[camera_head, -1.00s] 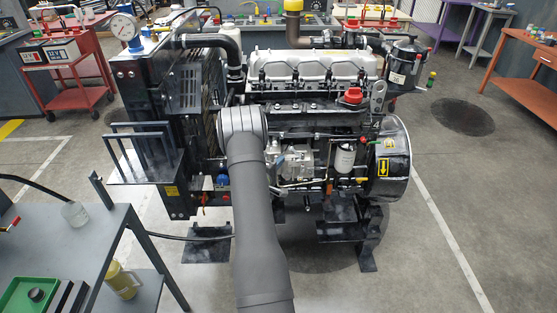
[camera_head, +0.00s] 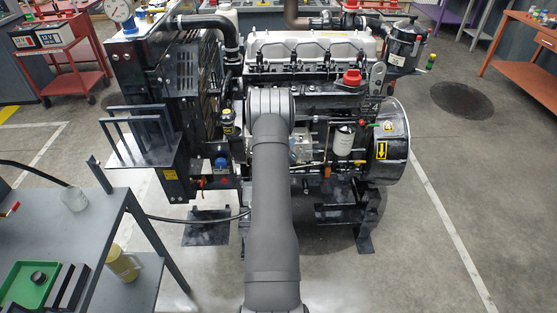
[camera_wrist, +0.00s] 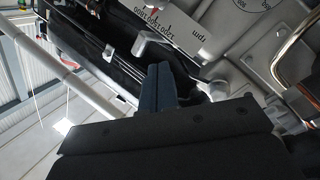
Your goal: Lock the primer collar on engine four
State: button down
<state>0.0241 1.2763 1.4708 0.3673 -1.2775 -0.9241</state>
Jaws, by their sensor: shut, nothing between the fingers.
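The engine (camera_head: 315,52) stands on a dark stand in the middle of the head view, with a pale ribbed cover on top. My arm crosses in front of it and hides part of its near side. I cannot pick out the primer collar; a red cap (camera_head: 352,78), a white filter (camera_head: 343,140) and small red and yellow knobs show to the right of my arm. In the wrist view my gripper (camera_wrist: 160,70) is shut and empty, close to grey castings and a plate marked "rpm" (camera_wrist: 190,25). In the head view the gripper is hidden behind my arm.
A dark radiator unit (camera_head: 180,85) stands left of the engine. A grey bench (camera_head: 75,235) with a green tray (camera_head: 28,285) and a white jar (camera_head: 74,198) is at the lower left. A black hose runs from the bench toward the engine.

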jog(key=s+d+f+m+y, duration=0.1)
jog(key=s+m+y, duration=0.3)
jog(key=m+y, duration=0.4)
jog(key=s+d+f+m+g+y, duration=0.1)
jog(key=s+f+m+y, duration=0.3)
jog(key=m+y, duration=0.3)
jog(key=shift+s+d+m+g+y, duration=0.3)
jog(key=shift+d+m+y, duration=0.1)
jog(key=shift+m, duration=0.5)
jog(key=shift+w+a, duration=0.1)
jog(key=w+a, duration=0.5)
jog(key=a, duration=0.2)
jog(key=shift+w+a, duration=0.2)
jog(key=shift+w, duration=0.1)
